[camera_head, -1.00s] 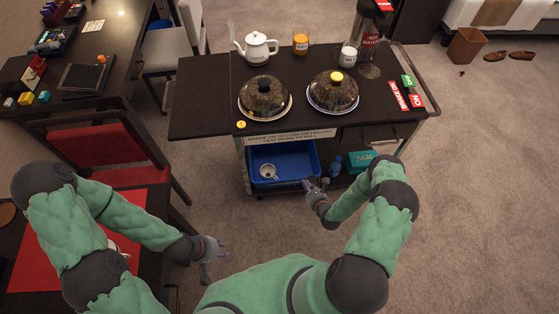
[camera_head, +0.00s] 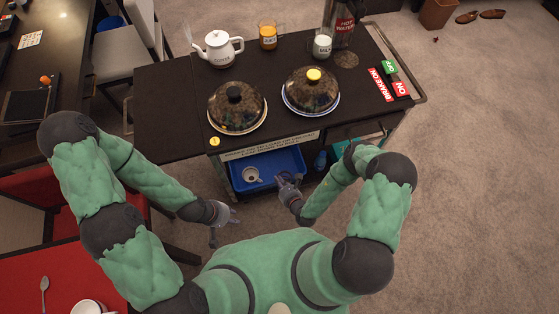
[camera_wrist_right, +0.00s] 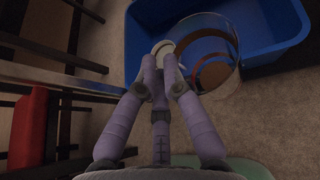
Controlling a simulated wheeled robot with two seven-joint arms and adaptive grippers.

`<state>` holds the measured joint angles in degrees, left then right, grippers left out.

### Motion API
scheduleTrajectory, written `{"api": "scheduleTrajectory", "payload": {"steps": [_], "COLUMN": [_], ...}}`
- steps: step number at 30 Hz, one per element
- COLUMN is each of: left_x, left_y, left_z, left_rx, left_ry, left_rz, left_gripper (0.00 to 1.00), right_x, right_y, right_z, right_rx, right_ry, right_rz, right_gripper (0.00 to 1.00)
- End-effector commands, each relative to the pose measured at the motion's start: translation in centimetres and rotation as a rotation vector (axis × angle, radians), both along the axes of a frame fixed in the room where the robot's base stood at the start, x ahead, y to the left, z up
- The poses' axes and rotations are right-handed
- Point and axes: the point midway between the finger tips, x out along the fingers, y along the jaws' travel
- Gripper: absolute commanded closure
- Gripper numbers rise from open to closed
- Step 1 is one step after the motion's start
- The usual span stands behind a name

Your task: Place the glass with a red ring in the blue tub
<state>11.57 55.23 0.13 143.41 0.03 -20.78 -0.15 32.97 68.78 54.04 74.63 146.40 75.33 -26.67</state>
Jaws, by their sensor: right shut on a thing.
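The glass with a red ring (camera_wrist_right: 213,58) is clear, with a reddish-brown band, at the fingertips of my right gripper (camera_wrist_right: 168,62). That gripper is shut on it. In the wrist view the glass overlaps the near wall of the blue tub (camera_wrist_right: 285,22) and the carpet; I cannot tell its height over the rim. In the head view the right gripper (camera_head: 289,184) is at the tub's near right edge, and the glass is hard to make out. The blue tub (camera_head: 288,158) sits on the cart's lower shelf. My left gripper (camera_head: 222,217) is open and empty, left of and nearer than the tub.
A white cup (camera_head: 251,174) is inside the tub at its left. The dark cart top (camera_head: 165,110) overhangs the tub, with two domed plates, a teapot (camera_head: 218,48) and jugs on it. A teal box (camera_head: 366,142) is right of the tub. A red chair (camera_head: 40,195) stands at left.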

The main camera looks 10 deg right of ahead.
Motion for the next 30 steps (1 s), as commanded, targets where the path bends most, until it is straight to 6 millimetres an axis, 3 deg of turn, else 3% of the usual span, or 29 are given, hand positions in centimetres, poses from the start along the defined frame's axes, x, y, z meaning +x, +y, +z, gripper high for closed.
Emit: {"api": "scheduleTrajectory", "payload": {"steps": [14,21,30], "left_x": [-0.1,-0.1,0.0], "left_y": [0.0,0.0,0.0], "left_z": [-4.4,-6.8,-7.7], "left_rx": [0.000,0.000,0.000], "left_ry": [0.001,0.001,0.000], "left_rz": [0.001,0.001,0.001], "left_gripper": [0.69,0.69,0.69], "right_x": [8.9,11.6,12.9], "right_y": [-2.1,-2.9,-3.2], "right_z": [-4.4,-8.2,-9.6], "right_rx": [-0.003,-0.002,0.000], "right_ry": [-0.006,-0.003,-0.002], "right_rz": [0.003,0.002,0.002], "right_gripper": [1.00,1.00,1.00]}}
